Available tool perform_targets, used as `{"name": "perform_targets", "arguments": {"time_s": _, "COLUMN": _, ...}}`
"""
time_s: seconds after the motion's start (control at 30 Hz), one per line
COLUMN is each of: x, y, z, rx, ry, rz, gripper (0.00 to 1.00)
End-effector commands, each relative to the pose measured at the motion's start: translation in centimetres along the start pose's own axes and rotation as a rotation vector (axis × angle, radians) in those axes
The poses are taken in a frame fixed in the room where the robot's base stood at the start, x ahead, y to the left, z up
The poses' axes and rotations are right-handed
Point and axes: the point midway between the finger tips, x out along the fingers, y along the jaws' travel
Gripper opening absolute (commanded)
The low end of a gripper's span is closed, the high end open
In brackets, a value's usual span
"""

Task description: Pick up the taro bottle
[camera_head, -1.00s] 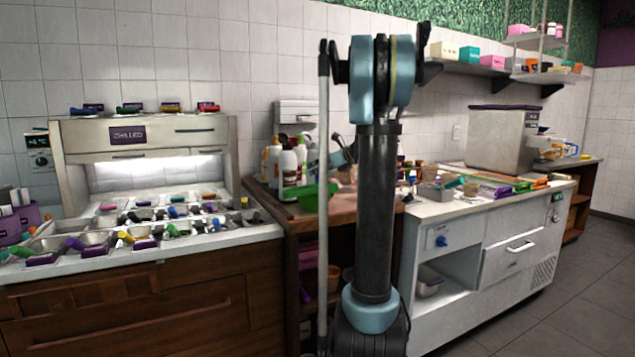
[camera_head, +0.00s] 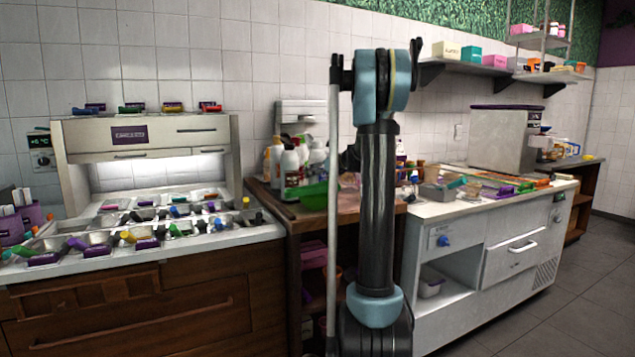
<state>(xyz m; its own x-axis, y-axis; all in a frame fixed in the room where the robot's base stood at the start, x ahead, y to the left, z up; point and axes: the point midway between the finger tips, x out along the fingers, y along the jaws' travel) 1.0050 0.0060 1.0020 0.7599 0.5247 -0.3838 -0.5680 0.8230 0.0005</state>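Several bottles stand close together on the wooden counter left of my arm. Among them is a white bottle with a dark label (camera_head: 290,166). Part of another white bottle (camera_head: 400,153) shows just right of my arm. The labels are too small to read, so I cannot tell which bottle is the taro one. My arm stands upright in the middle of the view and hides part of this counter. A dark part (camera_head: 350,158) at its left edge may be my gripper, mostly hidden behind the arm. Its fingers cannot be made out.
A topping station (camera_head: 150,254) with several small trays and scoops stands at left. A white counter (camera_head: 460,208) with containers and a large steel box (camera_head: 497,140) is at right. Floor is clear at lower right.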

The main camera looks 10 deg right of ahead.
Motion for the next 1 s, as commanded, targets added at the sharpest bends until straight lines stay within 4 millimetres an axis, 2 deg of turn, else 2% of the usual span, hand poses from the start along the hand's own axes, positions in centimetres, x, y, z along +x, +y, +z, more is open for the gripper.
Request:
{"name": "perform_targets", "arguments": {"time_s": 0.2, "x": 0.1, "y": 0.0, "z": 0.0, "rx": 0.0, "ry": 0.0, "rz": 0.0, "gripper": 0.85}}
{"name": "perform_targets", "arguments": {"time_s": 0.4, "x": 0.1, "y": 0.0, "z": 0.0, "rx": 0.0, "ry": 0.0, "rz": 0.0, "gripper": 0.39}}
{"name": "perform_targets", "arguments": {"time_s": 0.8, "x": -0.1, "y": 0.0, "z": 0.2, "rx": 0.001, "ry": -0.001, "rz": 0.0, "gripper": 0.39}}
{"name": "perform_targets", "arguments": {"time_s": 1.0, "x": -0.7, "y": 0.0, "z": 1.7, "rx": 0.001, "ry": -0.001, "rz": 0.0, "gripper": 0.39}}
